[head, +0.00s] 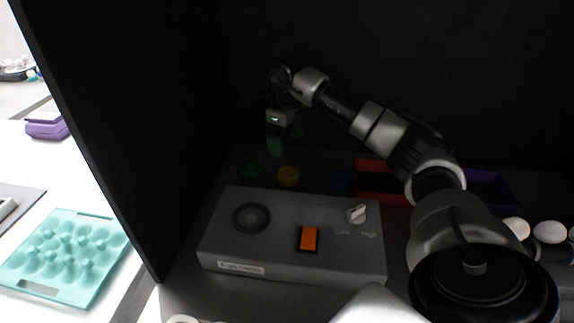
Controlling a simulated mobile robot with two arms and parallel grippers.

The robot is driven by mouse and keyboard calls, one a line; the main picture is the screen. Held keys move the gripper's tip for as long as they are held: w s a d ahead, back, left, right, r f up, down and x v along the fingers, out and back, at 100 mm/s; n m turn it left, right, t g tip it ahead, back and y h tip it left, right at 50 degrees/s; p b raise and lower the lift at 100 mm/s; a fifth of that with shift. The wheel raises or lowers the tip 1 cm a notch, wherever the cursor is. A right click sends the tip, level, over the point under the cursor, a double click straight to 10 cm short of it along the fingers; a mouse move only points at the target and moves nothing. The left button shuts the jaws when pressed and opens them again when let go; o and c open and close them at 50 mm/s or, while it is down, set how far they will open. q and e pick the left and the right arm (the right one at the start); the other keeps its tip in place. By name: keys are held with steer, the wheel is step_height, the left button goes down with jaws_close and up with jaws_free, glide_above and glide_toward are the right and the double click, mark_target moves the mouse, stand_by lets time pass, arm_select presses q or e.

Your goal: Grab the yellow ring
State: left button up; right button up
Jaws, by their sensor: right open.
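The yellow ring (288,176) lies on the dark surface behind the grey control box, between a green ring (250,169) and a blue ring (342,181). My right arm reaches in from the right. Its gripper (276,146) hangs above and slightly left of the yellow ring, pointing down, apart from it. The gripper is open and holds nothing that I can see; its fingers are dim against the dark background. My left gripper is not in view.
The grey box (220,244) with a round dial, an orange switch (308,238) and a knob stands in front of the rings. A red bin (372,166) and a purple bin (492,190) stand at right. A dark wall (85,110) closes the left side; a teal egg tray (68,256) lies beyond.

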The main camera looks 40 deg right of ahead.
mark_target(286, 168)
steer(key=f, duration=0.3)
steer(key=shift+s+a+f, duration=0.2)
steer(key=shift+s+f, duration=0.1)
steer(key=shift+f, duration=0.05)
steer(key=shift+w+d+f+p, duration=0.1)
steer(key=shift+w+f+p, duration=0.1)
steer(key=shift+f, duration=1.3)
steer(key=shift+w+d+f+p, duration=0.1)
steer(key=shift+w+f+p, duration=0.1)
steer(key=shift+f, duration=1.3)
steer(key=c, duration=1)
steer(key=shift+r, duration=0.15)
